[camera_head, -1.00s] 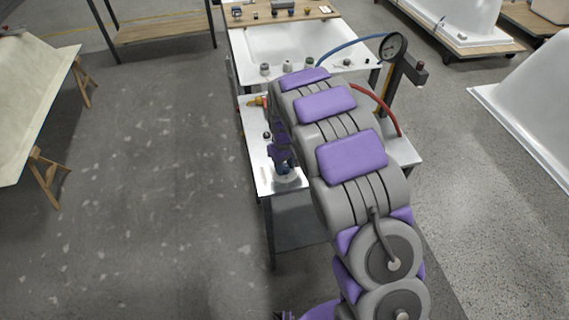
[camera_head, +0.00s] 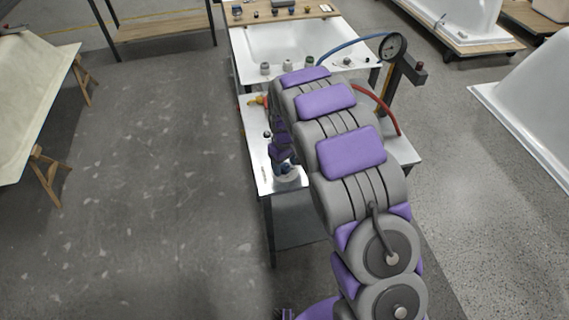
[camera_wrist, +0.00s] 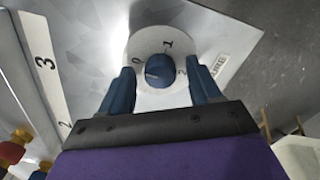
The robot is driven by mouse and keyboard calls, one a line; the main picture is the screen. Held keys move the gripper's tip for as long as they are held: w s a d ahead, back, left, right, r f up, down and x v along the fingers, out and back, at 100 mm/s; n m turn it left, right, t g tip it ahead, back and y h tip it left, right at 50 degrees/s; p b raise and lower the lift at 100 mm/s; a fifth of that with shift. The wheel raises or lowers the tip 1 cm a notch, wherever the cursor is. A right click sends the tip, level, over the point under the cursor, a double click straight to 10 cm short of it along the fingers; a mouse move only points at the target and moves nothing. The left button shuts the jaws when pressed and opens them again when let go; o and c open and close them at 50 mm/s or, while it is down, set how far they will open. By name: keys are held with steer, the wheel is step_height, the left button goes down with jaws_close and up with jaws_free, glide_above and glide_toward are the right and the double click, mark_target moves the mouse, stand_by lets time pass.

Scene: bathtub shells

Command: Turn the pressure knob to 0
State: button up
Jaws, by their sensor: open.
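The pressure knob (camera_wrist: 160,69) is a small dark blue cylinder on a round white dial (camera_wrist: 143,43) marked 0, 1 and 2. A partly visible label (camera_wrist: 220,62) beside it ends in "URE". A pale mark shows on the knob's left side, but I cannot tell surely which number it points at. My gripper (camera_wrist: 162,82) is open, with one blue finger on each side of the knob and visible gaps between. In the head view my gripper (camera_head: 282,158) is low over the dial (camera_head: 289,172) at the bench's near end; my arm hides part of it.
The metal bench (camera_head: 258,172) also carries a red and yellow fitting, also in the wrist view (camera_wrist: 22,140). A round gauge (camera_head: 392,46) stands on a post at the right, with a red hose (camera_head: 382,105) nearby. A white tub (camera_head: 285,42) lies behind. Floor at left is clear.

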mark_target(285, 166)
step_height(285, 166, up, 17)
steer(key=p, duration=0.3)
stand_by(0.6)
steer(key=s+d+r+m, duration=0.3)
steer(key=s+d+r, duration=0.3)
steer(key=s+d, duration=0.15)
steer(key=s+d+r+m+g, duration=0.1)
steer(key=s+d, duration=0.3)
steer(key=s, duration=1.2)
steer(key=s+d+r+m, duration=0.1)
steer(key=s+d+m, duration=0.3)
steer(key=s, duration=1.2)
steer(key=shift+s+d+m+g, duration=0.15)
steer(key=shift+d+m+g, duration=0.15)
steer(key=shift+d+g, duration=0.1)
